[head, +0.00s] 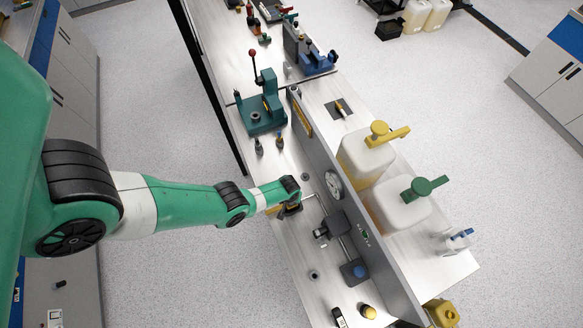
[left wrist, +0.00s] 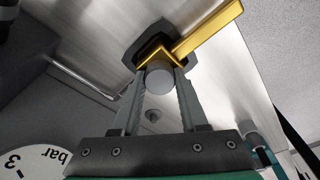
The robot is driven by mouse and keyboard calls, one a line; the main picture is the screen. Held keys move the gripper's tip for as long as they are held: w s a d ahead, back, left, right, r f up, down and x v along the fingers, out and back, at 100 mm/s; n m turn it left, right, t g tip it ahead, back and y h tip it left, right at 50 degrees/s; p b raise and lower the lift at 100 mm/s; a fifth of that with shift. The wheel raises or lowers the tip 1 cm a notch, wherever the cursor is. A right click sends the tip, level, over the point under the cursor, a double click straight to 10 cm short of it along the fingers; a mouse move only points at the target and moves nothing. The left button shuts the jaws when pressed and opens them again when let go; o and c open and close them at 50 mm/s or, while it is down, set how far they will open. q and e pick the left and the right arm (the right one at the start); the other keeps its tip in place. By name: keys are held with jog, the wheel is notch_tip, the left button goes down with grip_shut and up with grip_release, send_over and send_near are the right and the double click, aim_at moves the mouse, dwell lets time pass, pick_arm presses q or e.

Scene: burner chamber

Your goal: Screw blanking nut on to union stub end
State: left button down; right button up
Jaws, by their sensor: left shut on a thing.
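My left gripper (head: 291,205) is low over the bench, beside the upright grey panel. In the left wrist view my left gripper (left wrist: 160,85) has its two fingers closed around a round grey piece (left wrist: 160,78), seen end on. This is probably the blanking nut; its thread is not visible. A yellow bar (left wrist: 212,28) and a dark block (left wrist: 150,38) sit directly beyond it. I cannot tell whether the grey piece touches them. The union stub end cannot be made out. My right gripper is in neither view.
A thin metal pipe (head: 318,203) runs close to the gripper, with a dial gauge (head: 333,184) on the panel (head: 348,215). A dark block fitting (head: 333,226) stands nearby. A green press (head: 262,105) is farther back. Large jugs (head: 366,158) stand behind the panel.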

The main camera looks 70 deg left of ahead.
pick_arm(q)
jog(key=shift+s+f, duration=0.1)
jog(key=m, duration=0.5)
jog(key=shift+f+m+t+h, duration=0.1)
jog(key=shift+m+t+h, duration=0.2)
jog(key=shift+m+h, duration=0.1)
jog(key=m, duration=0.4)
jog(key=shift+m+h, duration=0.3)
jog(key=c, duration=0.8)
grip_release()
jog(key=shift+m, duration=0.3)
jog(key=shift+c, duration=0.2)
jog(key=o, duration=0.5)
jog(key=shift+s, duration=0.1)
